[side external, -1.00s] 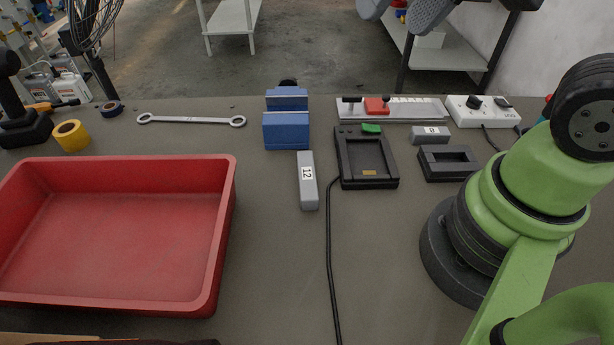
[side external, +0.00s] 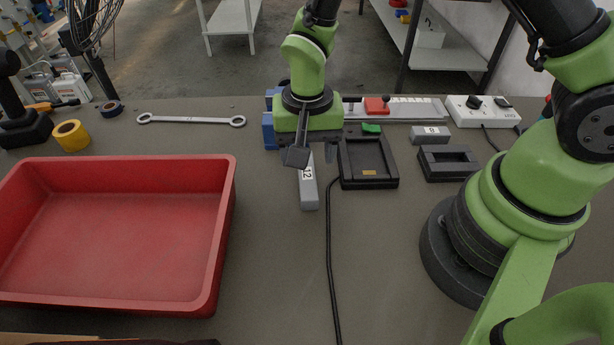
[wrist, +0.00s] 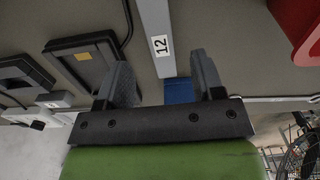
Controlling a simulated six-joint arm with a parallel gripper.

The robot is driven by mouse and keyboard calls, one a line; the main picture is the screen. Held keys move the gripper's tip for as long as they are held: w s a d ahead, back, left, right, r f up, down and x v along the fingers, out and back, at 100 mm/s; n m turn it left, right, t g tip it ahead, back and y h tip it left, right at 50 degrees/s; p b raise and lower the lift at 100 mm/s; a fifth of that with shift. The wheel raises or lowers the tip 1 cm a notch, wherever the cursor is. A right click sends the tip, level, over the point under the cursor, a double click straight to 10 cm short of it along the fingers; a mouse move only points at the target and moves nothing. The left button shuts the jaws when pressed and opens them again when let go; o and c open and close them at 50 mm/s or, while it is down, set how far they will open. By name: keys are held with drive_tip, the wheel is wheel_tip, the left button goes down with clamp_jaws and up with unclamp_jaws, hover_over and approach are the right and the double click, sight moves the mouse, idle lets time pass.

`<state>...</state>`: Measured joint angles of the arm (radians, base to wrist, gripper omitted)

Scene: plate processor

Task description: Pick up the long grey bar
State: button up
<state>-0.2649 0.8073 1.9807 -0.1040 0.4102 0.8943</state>
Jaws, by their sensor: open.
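The long grey bar (side external: 309,194) lies on the table with a white label reading 12. Its far end is hidden behind my gripper (side external: 313,156) in the side external view. My gripper points down over that far part, open and empty. In the wrist view the bar (wrist: 154,22) runs down towards the gap between the two spread fingers of my gripper (wrist: 158,65). The bar appears below the fingertips and apart from them; the exact height gap is hard to tell.
A blue block (side external: 268,131) is partly hidden just behind my gripper. A black device (side external: 347,180) with a green button stands close right of the bar, its cable running forward. A red tray (side external: 226,215) is at left. Table between tray and bar is clear.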

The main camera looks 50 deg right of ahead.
sight(307, 173)
drive_tip(key=shift+w+d+f, duration=0.1)
drive_tip(key=shift+w+f, duration=0.05)
drive_tip(key=shift+f, duration=1.45)
drive_tip(key=shift+w+d+f, duration=0.1)
drive_tip(key=shift+f, duration=1.45)
drive_tip(key=shift+c, duration=0.4)
drive_tip(key=c, duration=1)
